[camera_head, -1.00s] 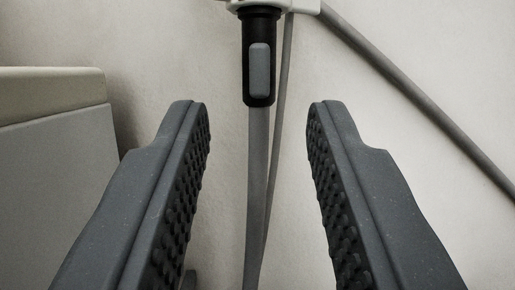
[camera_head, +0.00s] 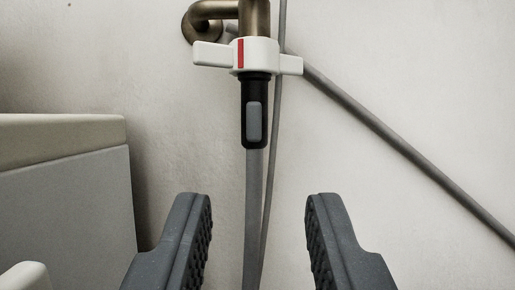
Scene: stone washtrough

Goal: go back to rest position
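My gripper (camera_head: 258,222) is open and empty in the lower part of the head camera view. Its two dark, studded fingers stand apart, one on each side of a hanging grey hose (camera_head: 253,190) in the picture, and neither seems to touch it. The hose runs up to a black connector (camera_head: 255,130) with a grey button. The connector sits under a white valve (camera_head: 262,57) with a red stripe and two side levers, on a brass pipe (camera_head: 254,18). The lower end of the hose is out of view.
A trough (camera_head: 65,210) with a beige rim stands at the left. A thin grey cable hangs beside the hose, and a grey pipe or hose (camera_head: 400,146) runs diagonally down to the right. A pale rounded thing (camera_head: 24,277) shows at the lower left. The wall (camera_head: 420,60) behind is bare at the right.

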